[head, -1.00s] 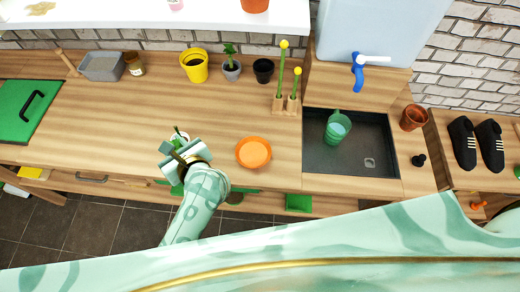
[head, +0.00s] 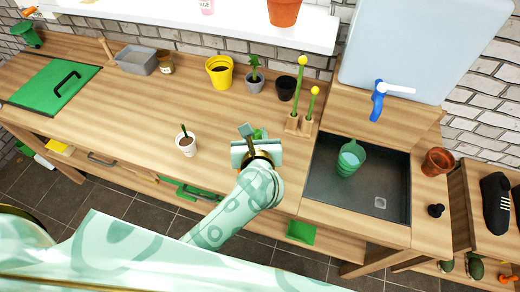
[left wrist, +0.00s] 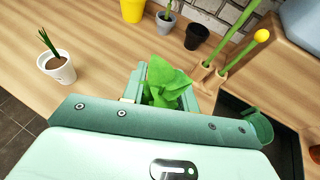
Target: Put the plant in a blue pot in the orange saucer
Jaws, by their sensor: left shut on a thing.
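My left gripper (head: 255,142) is shut on a plant with broad bright green leaves, over the worktop left of the sink. The leaves of the plant (left wrist: 165,80) stick up between the fingers of my left gripper (left wrist: 168,98) in the left wrist view. The plant's pot is hidden by the gripper, so its colour does not show. The orange saucer is not visible now; my gripper and forearm cover the area where it lay. I cannot tell whether the pot touches anything below. My right gripper is not in view.
A white pot with a spiky plant (head: 187,145) stands to the left on the wooden worktop (head: 130,115). A yellow pot (head: 219,74), grey pot (head: 255,82) and black pot (head: 286,90) stand at the back. A wooden stand with green sticks (head: 299,124) is near the sink (head: 325,190).

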